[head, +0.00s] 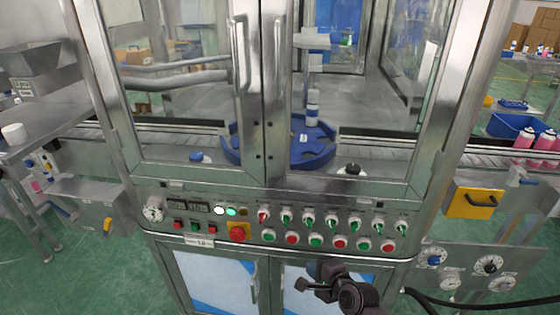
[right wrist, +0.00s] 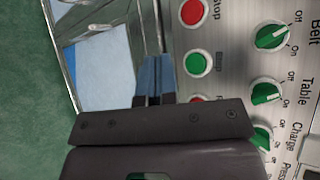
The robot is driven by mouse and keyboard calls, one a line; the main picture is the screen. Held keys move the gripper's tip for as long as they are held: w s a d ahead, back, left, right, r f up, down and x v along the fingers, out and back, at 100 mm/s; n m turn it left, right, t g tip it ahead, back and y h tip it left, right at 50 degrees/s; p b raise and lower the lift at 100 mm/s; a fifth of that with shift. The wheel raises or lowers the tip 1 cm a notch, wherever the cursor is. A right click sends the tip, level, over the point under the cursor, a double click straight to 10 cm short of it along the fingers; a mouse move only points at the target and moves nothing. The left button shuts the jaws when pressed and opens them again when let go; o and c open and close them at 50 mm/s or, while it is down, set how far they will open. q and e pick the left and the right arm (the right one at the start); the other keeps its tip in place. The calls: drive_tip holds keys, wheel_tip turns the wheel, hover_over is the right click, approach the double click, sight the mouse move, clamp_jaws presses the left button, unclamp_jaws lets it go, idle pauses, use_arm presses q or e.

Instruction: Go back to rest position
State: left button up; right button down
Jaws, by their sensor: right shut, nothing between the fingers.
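My right gripper (head: 312,284) is low in the head view, in front of the lower cabinet doors (head: 215,275) and below the control panel (head: 250,201). The gripper looks apart from the buttons, though the exact gap cannot be told. My left gripper is in neither view.
The panel carries green selector knobs (right wrist: 271,36), several buttons and a red emergency button (head: 238,232) on yellow. Glass doors above are closed before a blue turntable (head: 310,156). A grey table (head: 60,120) is at left; green floor shows.

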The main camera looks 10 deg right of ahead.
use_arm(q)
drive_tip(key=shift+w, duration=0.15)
use_arm(e)
drive_tip(key=s+d+r+n+t+h, duration=0.25)
drive_tip(key=s+d+n, duration=0.4)
drive_tip(key=n, duration=0.85)
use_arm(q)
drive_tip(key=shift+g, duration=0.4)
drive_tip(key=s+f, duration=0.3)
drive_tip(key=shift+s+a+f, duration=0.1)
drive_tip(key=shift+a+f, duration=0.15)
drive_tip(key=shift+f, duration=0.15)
use_arm(e)
drive_tip(key=s+d+f+n+g+h, duration=0.1)
drive_tip(key=s+d+f, duration=0.1)
drive_tip(key=s, duration=0.7)
drive_tip(key=s+d+f+n+g+h, duration=0.1)
drive_tip(key=s+f, duration=0.3)
drive_tip(key=s, duration=0.6)
drive_tip(key=shift+d+f+n+g+h, duration=0.3)
drive_tip(key=shift+d+n+g+h, duration=0.2)
drive_tip(key=shift+d, duration=0.4)
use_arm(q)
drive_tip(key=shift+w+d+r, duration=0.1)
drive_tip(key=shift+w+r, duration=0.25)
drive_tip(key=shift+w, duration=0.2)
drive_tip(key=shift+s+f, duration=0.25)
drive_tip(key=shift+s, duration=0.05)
